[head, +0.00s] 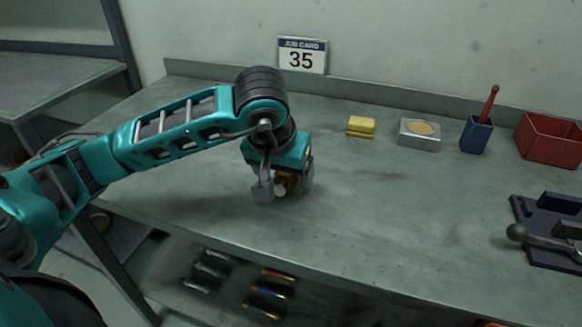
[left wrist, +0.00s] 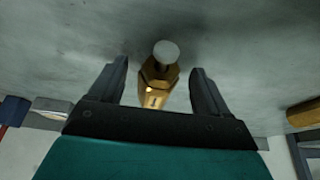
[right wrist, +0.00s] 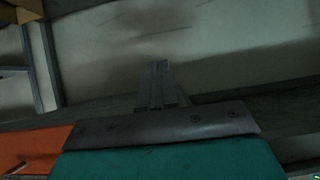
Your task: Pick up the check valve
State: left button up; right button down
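A brass valve body with hex faces and a pale round end, which I take as the check valve (left wrist: 153,92), stands between my left fingers in the left wrist view. In the head view my left gripper (head: 283,190) points down at the bench top, with the brass check valve (head: 287,178) partly hidden between its fingers. The left gripper is open in the left wrist view (left wrist: 160,88), with a gap on each side of the valve. My right gripper (right wrist: 158,85) has its fingers together with nothing visible between them. The right gripper does not show in the head view.
The bench (head: 350,225) is clear around the left gripper. Behind and right are a yellow block (head: 361,126), a tin (head: 419,135), a blue holder (head: 476,136), a red bin (head: 548,140) and a dark fixture (head: 550,225). Another brass-coloured object (left wrist: 303,112) shows at the left wrist view's right edge.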

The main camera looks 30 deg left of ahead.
pick_arm(q)
jog(key=c, duration=1.3)
grip_shut()
jog(key=shift+r, duration=0.2)
